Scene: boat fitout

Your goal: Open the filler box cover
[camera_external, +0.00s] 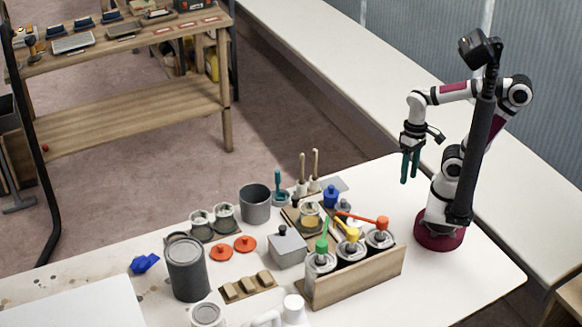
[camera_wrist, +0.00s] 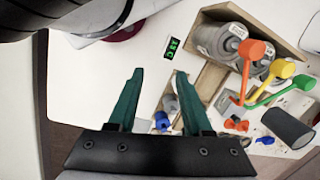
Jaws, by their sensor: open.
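The filler box looks to be the small grey box (camera_external: 288,249) in the middle of the table in the external view. Its grey cover (camera_external: 286,242) lies shut on top, with a dark knob (camera_external: 283,230) standing up from it.
A wooden rack (camera_external: 355,280) of cans with green, yellow and orange handles stands right of the box. A dark grey can (camera_external: 187,270), red lids (camera_external: 221,252) and a wooden block strip (camera_external: 248,287) lie to its left. Brushes (camera_external: 315,170) stand behind. The table's right end is clear.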

